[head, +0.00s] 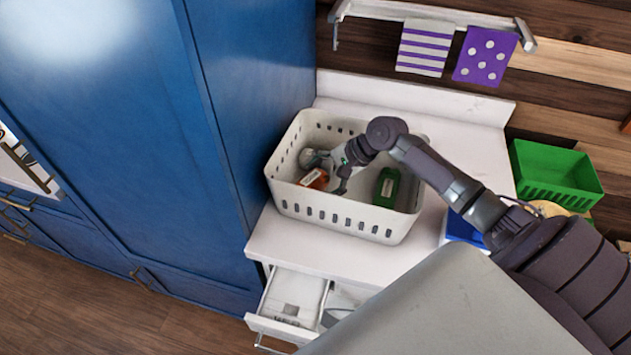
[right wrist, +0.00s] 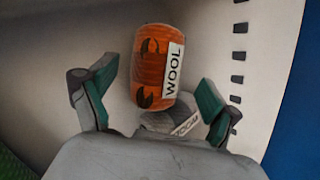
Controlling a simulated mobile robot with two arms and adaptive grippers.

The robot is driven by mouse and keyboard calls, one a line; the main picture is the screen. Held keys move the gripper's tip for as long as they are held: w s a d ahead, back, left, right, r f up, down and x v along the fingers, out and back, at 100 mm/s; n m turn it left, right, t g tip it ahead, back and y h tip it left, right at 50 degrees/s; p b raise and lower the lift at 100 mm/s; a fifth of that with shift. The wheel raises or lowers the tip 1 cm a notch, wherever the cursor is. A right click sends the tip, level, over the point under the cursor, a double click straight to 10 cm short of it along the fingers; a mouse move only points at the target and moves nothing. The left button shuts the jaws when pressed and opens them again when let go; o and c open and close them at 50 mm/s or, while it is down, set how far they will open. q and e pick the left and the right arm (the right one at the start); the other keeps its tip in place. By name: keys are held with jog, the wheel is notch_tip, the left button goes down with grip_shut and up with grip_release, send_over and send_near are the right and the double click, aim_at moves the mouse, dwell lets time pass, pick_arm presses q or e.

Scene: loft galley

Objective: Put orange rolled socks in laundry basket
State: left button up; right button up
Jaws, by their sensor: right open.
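The orange rolled socks (head: 315,179) lie inside the white laundry basket (head: 290,196), near its left side. In the right wrist view the orange rolled socks (right wrist: 152,66) carry a white WOOL label. My right gripper (head: 341,176) is inside the basket, just right of the socks. In the right wrist view its open green-padded fingers (right wrist: 153,98) are spread, with the socks ahead of them and not gripped. My left gripper is not in view.
A grey rolled bundle (head: 308,157) and a dark green item (head: 387,187) also lie in the basket. A tall blue cabinet (head: 237,90) stands close on the left. A green crate (head: 553,178) is at right. An open drawer (head: 290,300) sits below.

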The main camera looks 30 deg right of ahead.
jog(key=b+v, duration=0.1)
jog(key=v, duration=0.9)
jog(key=shift+s, duration=0.1)
